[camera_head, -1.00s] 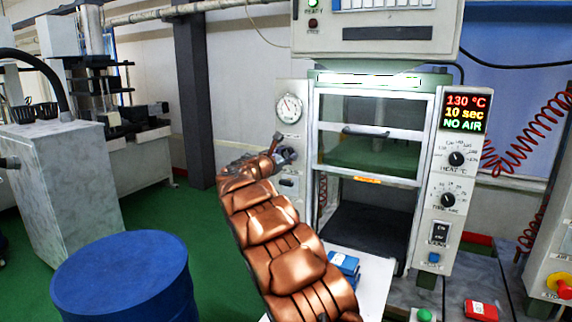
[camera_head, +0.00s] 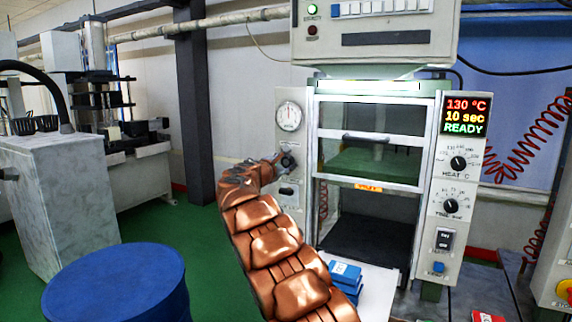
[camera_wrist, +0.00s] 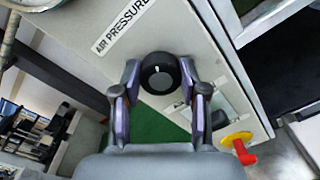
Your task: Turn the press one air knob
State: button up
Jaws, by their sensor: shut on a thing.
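The black air knob (camera_wrist: 160,72) sits on the press's left panel under an "AIR PRESSURE" label (camera_wrist: 123,25) in the wrist view. My gripper (camera_wrist: 160,78) has its two fingers on either side of the knob, shut on it. In the head view my gripper (camera_head: 284,162) is at the left panel, just below the round pressure gauge (camera_head: 289,115), and the knob is mostly hidden by it. The gauge needle points about straight up. The press display (camera_head: 466,115) reads 130 °C, 10 sec and READY.
A blue drum (camera_head: 115,285) stands at the lower left. Blue boxes (camera_head: 345,272) lie on a white surface (camera_head: 378,290) in front of the press.

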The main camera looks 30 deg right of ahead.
jog(key=shift+a+r, duration=0.1)
jog(key=shift+r, duration=0.05)
jog(key=o, duration=1.1)
jog(key=shift+o, duration=0.2)
jog(key=v, duration=1.2)
jog(key=shift+w, duration=0.1)
